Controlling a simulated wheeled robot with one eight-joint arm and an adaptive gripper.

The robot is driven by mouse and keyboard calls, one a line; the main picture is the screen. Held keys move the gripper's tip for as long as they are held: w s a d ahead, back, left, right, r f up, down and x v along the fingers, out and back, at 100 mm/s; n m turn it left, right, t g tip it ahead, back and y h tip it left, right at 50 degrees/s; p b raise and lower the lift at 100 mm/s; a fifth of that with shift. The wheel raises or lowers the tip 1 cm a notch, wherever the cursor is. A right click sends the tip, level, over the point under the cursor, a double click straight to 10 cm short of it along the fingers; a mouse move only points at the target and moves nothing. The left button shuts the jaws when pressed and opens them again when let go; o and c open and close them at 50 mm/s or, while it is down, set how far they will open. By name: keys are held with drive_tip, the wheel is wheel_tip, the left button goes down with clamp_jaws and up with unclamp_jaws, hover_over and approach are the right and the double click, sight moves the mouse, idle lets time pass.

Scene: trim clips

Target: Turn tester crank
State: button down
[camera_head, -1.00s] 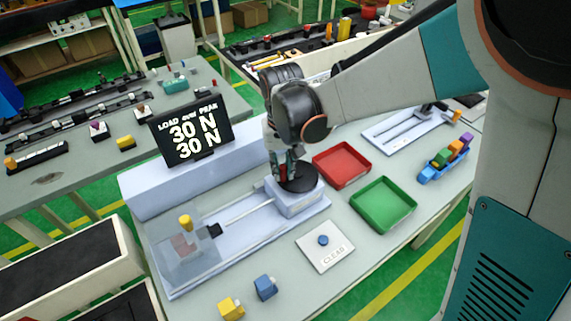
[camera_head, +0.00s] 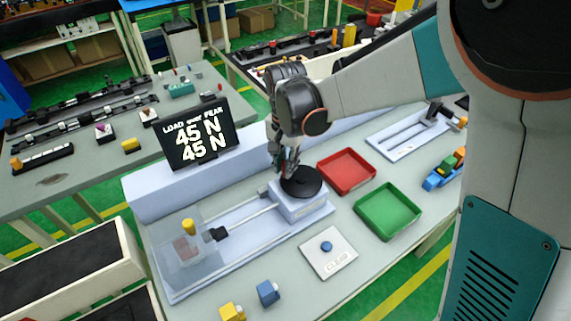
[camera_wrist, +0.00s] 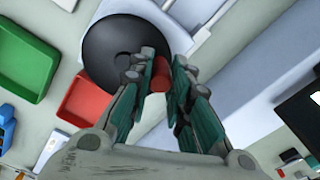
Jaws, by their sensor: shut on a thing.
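The tester (camera_head: 222,258) is a pale base with a rod and a clear cover at its left end, where a yellow clip (camera_head: 188,226) stands. Its crank is a black disc (camera_head: 301,181) on a block at the right end; the disc also shows in the wrist view (camera_wrist: 108,42). My gripper (camera_head: 287,172) reaches down at the disc's left edge. In the wrist view, my gripper (camera_wrist: 160,85) is shut on the red crank knob (camera_wrist: 159,76), with a finger on each side. The display (camera_head: 198,138) reads load 45 N and peak 45 N.
A red tray (camera_head: 346,171) and a green tray (camera_head: 388,210) lie right of the tester. A white CLEAR plate with a blue button (camera_head: 326,246) lies in front. Yellow (camera_head: 231,312) and blue (camera_head: 268,292) clips sit near the front edge. A blue rack (camera_head: 437,180) holds coloured clips.

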idle(0.5)
drive_tip(key=c, duration=1.5)
unclamp_jaws()
drive_tip(key=shift+w, duration=0.1)
drive_tip(key=shift+o, duration=0.2)
wheel_tip(320, 180, up, 12)
